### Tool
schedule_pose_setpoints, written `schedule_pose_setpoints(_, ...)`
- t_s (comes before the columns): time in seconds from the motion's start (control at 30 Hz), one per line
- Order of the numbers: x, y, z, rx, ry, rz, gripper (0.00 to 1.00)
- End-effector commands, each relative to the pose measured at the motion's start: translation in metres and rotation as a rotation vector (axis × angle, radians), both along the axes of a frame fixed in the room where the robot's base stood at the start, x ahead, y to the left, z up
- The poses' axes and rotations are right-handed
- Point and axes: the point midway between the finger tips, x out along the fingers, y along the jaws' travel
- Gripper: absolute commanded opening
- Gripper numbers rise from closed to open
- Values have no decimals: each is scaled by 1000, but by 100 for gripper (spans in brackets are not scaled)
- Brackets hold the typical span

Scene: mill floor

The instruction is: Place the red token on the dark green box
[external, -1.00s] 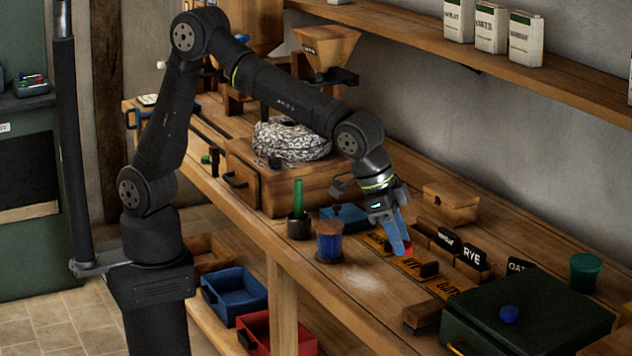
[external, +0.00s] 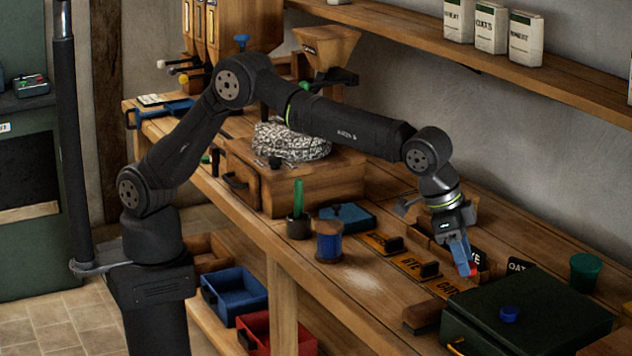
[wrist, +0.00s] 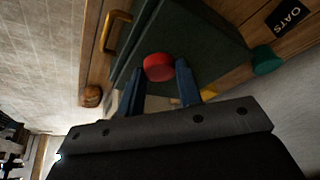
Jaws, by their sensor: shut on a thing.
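The red token (wrist: 159,67) is a small round disc held between the blue fingertips of my gripper (wrist: 161,84) in the wrist view. In the external view my gripper (external: 466,266) points down, and a bit of the red token (external: 472,270) shows at its tips. The box (wrist: 190,40) also shows beyond the token in the wrist view.
A green cup (external: 585,272) stands behind the box. Labelled plates such as OATS (external: 519,265) and a wooden block (external: 422,316) lie near it. A blue spool (external: 329,241) stands further left.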

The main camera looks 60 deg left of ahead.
Motion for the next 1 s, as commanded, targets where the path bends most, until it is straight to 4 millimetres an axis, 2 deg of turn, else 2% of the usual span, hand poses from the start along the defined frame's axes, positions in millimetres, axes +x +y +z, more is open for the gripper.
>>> schedule_pose_setpoints(0.03, 13, 1, -8, 1, 1, 3, 11)
schedule_pose_setpoints(0.1, 26, 1, -16, 1, 1, 3, 11)
schedule_pose_setpoints(0.3, 46, 2, -27, -1, -1, 0, 11)
schedule_pose_setpoints(0.43, 47, 2, -35, 1, 0, -1, 11)
schedule_pose_setpoints(0.67, 46, 2, -67, 2, 1, -1, 11)
schedule_pose_setpoints(1.0, 47, 2, -70, 0, 0, -1, 11)
